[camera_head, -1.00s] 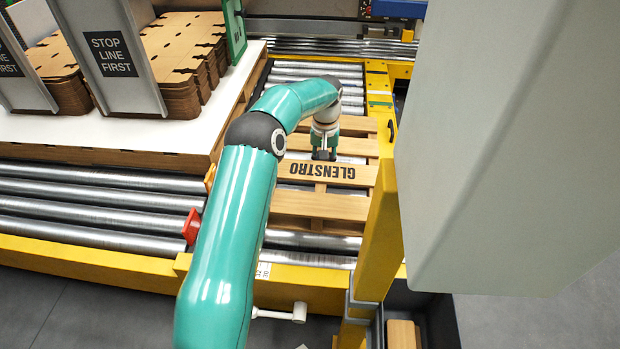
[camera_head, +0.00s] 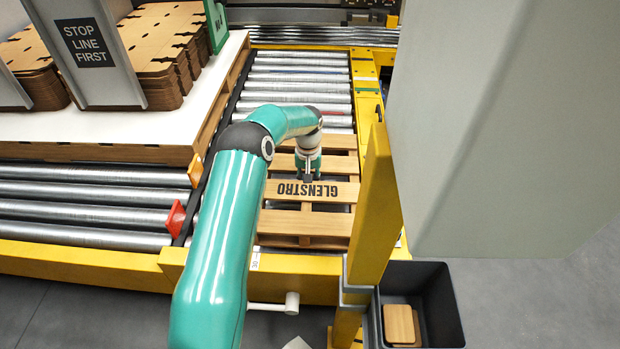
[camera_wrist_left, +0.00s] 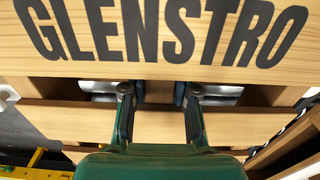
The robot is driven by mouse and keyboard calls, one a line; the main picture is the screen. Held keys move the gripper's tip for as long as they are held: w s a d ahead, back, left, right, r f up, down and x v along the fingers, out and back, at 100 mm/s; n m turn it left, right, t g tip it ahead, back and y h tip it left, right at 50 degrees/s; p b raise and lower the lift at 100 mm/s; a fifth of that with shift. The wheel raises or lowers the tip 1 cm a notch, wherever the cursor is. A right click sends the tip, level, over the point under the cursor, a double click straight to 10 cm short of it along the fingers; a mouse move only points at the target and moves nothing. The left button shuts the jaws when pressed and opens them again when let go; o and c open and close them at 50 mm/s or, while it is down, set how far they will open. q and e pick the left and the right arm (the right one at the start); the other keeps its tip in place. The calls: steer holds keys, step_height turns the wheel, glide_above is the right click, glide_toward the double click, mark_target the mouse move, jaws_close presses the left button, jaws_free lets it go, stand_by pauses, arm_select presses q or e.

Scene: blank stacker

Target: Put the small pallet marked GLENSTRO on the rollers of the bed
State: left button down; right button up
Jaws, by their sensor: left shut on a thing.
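The small wooden pallet marked GLENSTRO (camera_head: 285,223) is over the near end of the roller bed (camera_head: 300,87), its lettering upside down in the head view. I cannot tell whether its underside touches the rollers. My left gripper (camera_head: 307,178) is shut on the pallet at the lettered board. In the left wrist view, the lettered board (camera_wrist_left: 160,68) spans the top and my left fingers (camera_wrist_left: 158,108) are at its edge. The fingertips are partly hidden by the wood. My right gripper is not in view.
A yellow post (camera_head: 372,205) stands close right of the pallet. A white-topped platform with stacked cardboard blanks (camera_head: 165,50) is at the left. A red wedge (camera_head: 175,218) sits by the left rollers. A dark bin (camera_head: 440,290) is at lower right. Rollers behind the pallet are clear.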

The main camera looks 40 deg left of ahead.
arm_select(q)
step_height(320, 180, down, 5)
steer(key=shift+w+r+b, duration=0.1)
steer(key=shift+r+b, duration=0.05)
steer(key=shift+b, duration=0.6)
steer(key=c, duration=0.9)
jaws_free()
step_height(320, 180, up, 12)
steer(key=p, duration=0.4)
